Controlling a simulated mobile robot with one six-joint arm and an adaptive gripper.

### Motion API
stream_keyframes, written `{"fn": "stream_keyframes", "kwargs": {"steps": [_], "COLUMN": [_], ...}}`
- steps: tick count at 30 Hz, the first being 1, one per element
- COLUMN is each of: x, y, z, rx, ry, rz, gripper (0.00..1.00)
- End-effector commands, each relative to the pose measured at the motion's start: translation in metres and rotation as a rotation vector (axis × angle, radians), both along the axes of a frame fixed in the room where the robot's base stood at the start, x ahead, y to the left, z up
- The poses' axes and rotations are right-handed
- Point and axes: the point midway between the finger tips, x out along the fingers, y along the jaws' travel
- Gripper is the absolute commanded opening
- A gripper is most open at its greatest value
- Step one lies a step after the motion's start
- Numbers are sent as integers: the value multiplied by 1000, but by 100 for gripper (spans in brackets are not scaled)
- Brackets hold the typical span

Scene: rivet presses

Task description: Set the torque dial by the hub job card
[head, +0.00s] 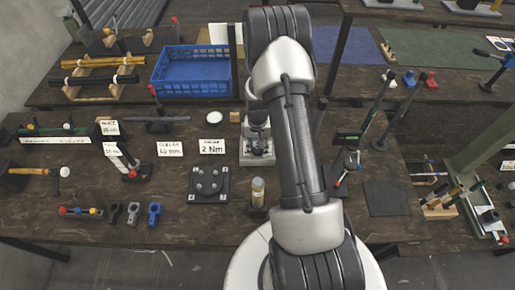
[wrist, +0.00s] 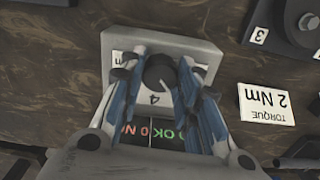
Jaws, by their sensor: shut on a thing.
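The torque dial is a black round knob (wrist: 158,70) on a light grey unit (wrist: 200,44) in the wrist view. My gripper (wrist: 160,76) is shut on the knob, with one finger on each side of it. A digit 4 shows below the knob, and red and green lettering sits on a dark strip nearer the wrist, partly hidden by the fingers. In the head view the grey unit (head: 246,156) stands mid-table, partly covered by my arm. A white card (wrist: 266,104) reading "TORQUE 2 Nm" lies beside the unit; it also shows in the head view (head: 212,147).
A dark plate with several round studs (head: 208,184) lies left of the unit. A small jar (head: 257,192) stands in front of it. A "60 mm" card (head: 170,149) and a blue crate (head: 190,70) are further left. Tall levers (head: 402,112) stand to the right.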

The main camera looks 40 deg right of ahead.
Motion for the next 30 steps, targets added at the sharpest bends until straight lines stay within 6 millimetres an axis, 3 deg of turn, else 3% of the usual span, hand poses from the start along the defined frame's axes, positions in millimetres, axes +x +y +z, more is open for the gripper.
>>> {"fn": "stream_keyframes", "kwargs": {"steps": [13,30], "x": [0,0], "y": [0,0], "z": [0,0], "rx": [-1,-1], "ry": [-1,-1], "rz": [269,327], "gripper": [6,6]}}
